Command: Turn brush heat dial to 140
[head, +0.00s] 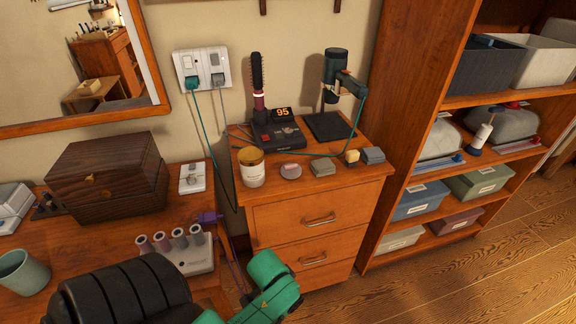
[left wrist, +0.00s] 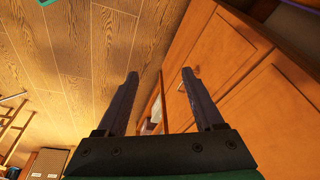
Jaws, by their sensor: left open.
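The hot brush (head: 258,85) stands upright on its dark base (head: 279,137), on top of the wooden drawer cabinet near the wall. A small display (head: 282,113) at the back of the base reads 95 in orange. The base's top has small controls, but I cannot make out the dial's setting. My left gripper (left wrist: 160,76) is open and empty in the left wrist view, with wooden drawer fronts (left wrist: 235,75) and floor beyond it. It is away from the base, and its fingers do not show in the head view. My right gripper is not in view.
A hair dryer (head: 336,70) stands right of the brush. A candle jar (head: 252,167) and several small items line the cabinet's front edge. Cords run from the wall outlet (head: 202,68). A curler set (head: 182,252) and wooden box (head: 107,175) sit on the left table.

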